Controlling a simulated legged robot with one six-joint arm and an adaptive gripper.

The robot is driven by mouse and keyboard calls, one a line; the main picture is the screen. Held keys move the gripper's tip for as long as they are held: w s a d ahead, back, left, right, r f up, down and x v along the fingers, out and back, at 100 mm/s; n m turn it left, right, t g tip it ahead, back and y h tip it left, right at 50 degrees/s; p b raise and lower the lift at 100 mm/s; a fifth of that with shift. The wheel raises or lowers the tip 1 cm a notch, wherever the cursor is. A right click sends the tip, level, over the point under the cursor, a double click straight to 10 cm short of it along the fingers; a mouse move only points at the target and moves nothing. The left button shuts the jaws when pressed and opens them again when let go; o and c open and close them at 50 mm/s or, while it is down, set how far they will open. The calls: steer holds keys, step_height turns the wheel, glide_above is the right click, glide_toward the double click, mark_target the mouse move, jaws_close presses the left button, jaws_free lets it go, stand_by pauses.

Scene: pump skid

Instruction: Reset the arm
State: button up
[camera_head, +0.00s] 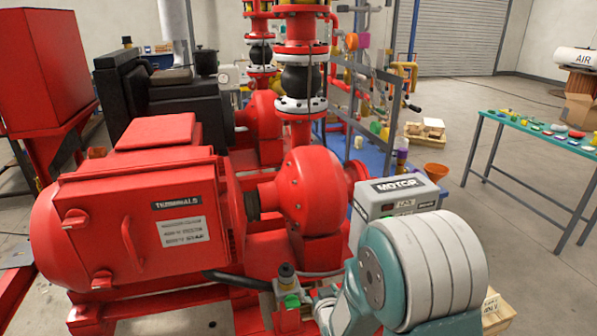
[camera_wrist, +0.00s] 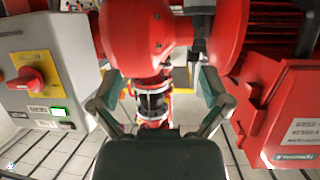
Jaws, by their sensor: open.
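My gripper (camera_wrist: 161,84) shows in the wrist view with its two fingers spread wide apart and nothing between them. Beyond the fingers is the red pump housing (camera_wrist: 143,35). My teal and white arm (camera_head: 420,270) fills the lower right of the head view, bent in front of the pump. The gripper's fingers cannot be made out clearly in the head view.
The grey MOTOR control box (camera_head: 395,200) stands behind my arm; its red switch (camera_wrist: 28,82) shows at left in the wrist view. The red terminals box (camera_head: 150,220) is at left. A table (camera_head: 525,130) with small items stands right, with open floor before it.

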steer(key=s+d+r+g+h, duration=0.1)
steer(key=s+d+r+g, duration=0.2)
steer(key=r, duration=0.5)
steer(key=s+d+r+g, duration=0.1)
steer(key=s+r, duration=0.3)
steer(key=s, duration=0.4)
steer(key=s+d+r+m+g+h, duration=0.1)
steer(key=s+d+r, duration=0.3)
steer(key=s, duration=0.5)
steer(key=s+d+r+m+g, duration=0.1)
steer(key=s+d+r+g, duration=0.1)
steer(key=s, duration=0.6)
steer(key=shift+s+d+r+g+h, duration=0.2)
steer(key=shift+s+r+g+h, duration=0.25)
steer(key=shift+r, duration=0.5)
